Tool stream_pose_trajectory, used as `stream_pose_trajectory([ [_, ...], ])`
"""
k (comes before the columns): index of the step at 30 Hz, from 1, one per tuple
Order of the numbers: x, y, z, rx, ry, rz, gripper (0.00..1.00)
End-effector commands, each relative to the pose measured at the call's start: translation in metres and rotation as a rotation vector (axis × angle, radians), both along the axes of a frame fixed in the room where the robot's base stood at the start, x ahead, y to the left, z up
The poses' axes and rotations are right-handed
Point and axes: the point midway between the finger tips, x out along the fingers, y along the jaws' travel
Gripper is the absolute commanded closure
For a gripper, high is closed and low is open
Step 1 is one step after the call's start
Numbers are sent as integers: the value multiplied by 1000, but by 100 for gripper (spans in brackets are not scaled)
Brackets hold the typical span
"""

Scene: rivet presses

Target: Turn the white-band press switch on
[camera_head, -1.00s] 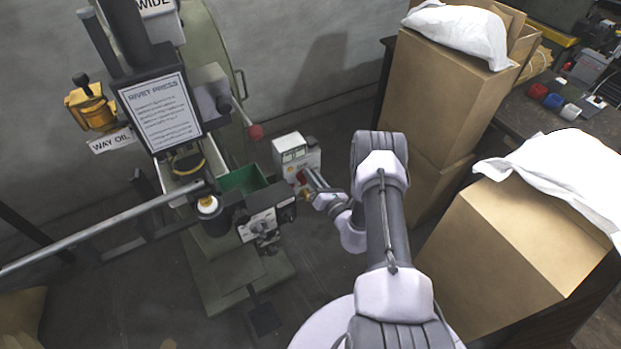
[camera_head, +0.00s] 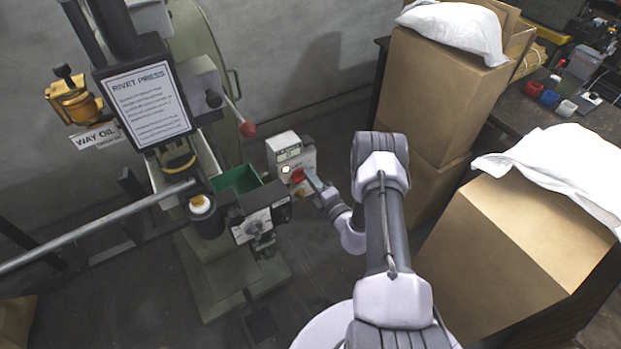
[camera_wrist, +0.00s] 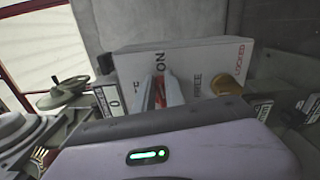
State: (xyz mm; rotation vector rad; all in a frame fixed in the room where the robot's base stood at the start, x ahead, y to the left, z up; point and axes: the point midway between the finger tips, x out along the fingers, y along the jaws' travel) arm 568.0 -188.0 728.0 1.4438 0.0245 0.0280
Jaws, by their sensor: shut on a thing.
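The press switch box (camera_head: 291,158), pale with a small display, stands right of the rivet press (camera_head: 205,240). Its red switch knob (camera_head: 298,175) is on the front, beside a bright round lamp (camera_head: 285,169). My gripper (camera_head: 308,180) reaches in from the right and is shut on the red knob. In the wrist view my gripper (camera_wrist: 160,95) has its fingers around the red knob (camera_wrist: 157,92), which is mostly hidden. The word ON shows just above it on the box face (camera_wrist: 200,60). I cannot make out a white band.
A brass knob (camera_wrist: 232,80) beside FREE and LOCKED labels is close to my fingers. A green bin (camera_head: 238,179) and a red-ball lever (camera_head: 247,129) are left of the box. Tall cartons (camera_head: 430,95) stand close on the right of my arm.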

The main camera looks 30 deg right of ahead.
Motion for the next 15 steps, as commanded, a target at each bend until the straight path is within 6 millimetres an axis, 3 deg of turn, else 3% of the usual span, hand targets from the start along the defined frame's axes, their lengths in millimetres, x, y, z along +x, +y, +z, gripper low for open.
stream_pose_trajectory([
  [15,-1,1,-5,141,8,2,100],
])
